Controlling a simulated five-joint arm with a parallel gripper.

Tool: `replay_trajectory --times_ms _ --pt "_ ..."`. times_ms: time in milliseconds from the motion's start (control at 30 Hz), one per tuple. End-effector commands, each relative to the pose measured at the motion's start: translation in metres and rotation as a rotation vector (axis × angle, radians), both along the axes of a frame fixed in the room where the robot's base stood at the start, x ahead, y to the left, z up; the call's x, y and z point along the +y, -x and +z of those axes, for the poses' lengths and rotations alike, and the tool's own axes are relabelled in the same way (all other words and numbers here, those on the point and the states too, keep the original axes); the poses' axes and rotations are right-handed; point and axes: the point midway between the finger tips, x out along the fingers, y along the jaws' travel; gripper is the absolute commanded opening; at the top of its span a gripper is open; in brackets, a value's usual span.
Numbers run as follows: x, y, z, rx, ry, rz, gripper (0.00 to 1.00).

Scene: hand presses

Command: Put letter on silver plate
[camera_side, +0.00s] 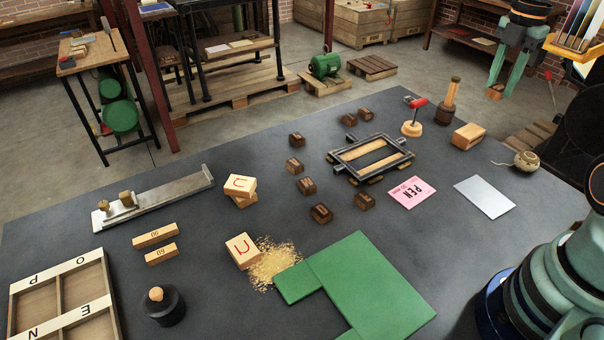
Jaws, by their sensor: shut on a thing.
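My gripper (504,88) hangs at the top right, above and beyond the table's far right part. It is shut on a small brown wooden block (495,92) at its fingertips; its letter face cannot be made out. The silver plate (484,197) is a flat, bare grey rectangle on the right of the table, well below the gripper in the picture. Several dark brown letter blocks (321,212) stand loose around the middle of the table, some left of the metal frame and one in front of it.
A metal frame (345,154), a pink card reading PEN (411,192), a red-handled tool (413,118), a wooden block (468,136) and a twine ball (526,160) are near the plate. Green sheets (370,280) lie in front. A lettered tray (60,270) is at left.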

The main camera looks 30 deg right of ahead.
Motion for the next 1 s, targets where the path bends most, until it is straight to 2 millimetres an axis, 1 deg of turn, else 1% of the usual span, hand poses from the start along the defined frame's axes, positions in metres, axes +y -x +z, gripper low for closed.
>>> replay_trajectory --times_ms 33,100,200,300,400,467,533,667,1000 --pt "0.004 0.016 0.001 -0.003 0.002 -0.005 0.0" --pt "0.009 0.033 0.0 -0.003 0.002 -0.009 0.0" --pt "0.016 0.055 -0.003 -0.003 0.002 -0.012 0.0" --pt "0.022 0.07 -0.007 -0.002 0.002 -0.014 0.0" --pt "0.026 0.079 -0.009 -0.002 0.002 -0.015 0.0" --pt "0.028 0.082 -0.012 0.0 0.0 -0.016 0.0" --pt "0.028 0.083 -0.019 0.001 -0.001 -0.015 0.0" --pt "0.03 0.085 -0.044 0.005 -0.005 -0.015 0.0" --pt "0.03 0.085 -0.128 0.007 -0.007 -0.015 0.0"
